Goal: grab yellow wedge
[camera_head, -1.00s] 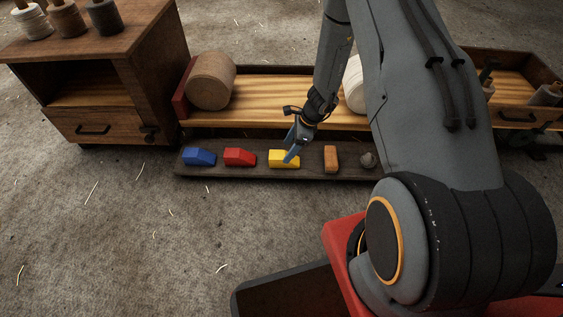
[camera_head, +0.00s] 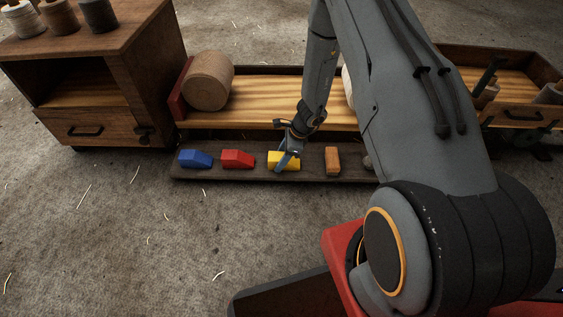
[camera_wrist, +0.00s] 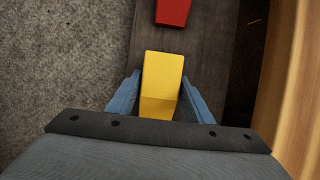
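The yellow wedge (camera_head: 291,162) lies on the dark low board, third from the left in the row. My gripper (camera_head: 284,162) is down at it, with a blue finger in front of its near side. In the wrist view the yellow wedge (camera_wrist: 161,85) sits between the two blue fingers of my gripper (camera_wrist: 160,78). The fingers are apart, one along each side of it. A narrow gap shows at its left side; at its right side I cannot tell whether the finger touches. The wedge's lower end is hidden by my gripper's body.
On the board (camera_head: 220,175) a red block (camera_head: 238,159) and a blue block (camera_head: 195,158) lie to the left, an orange-brown block (camera_head: 332,161) to the right. A wooden tray (camera_head: 262,95) with a large spool (camera_head: 208,80) stands behind. The floor in front is clear.

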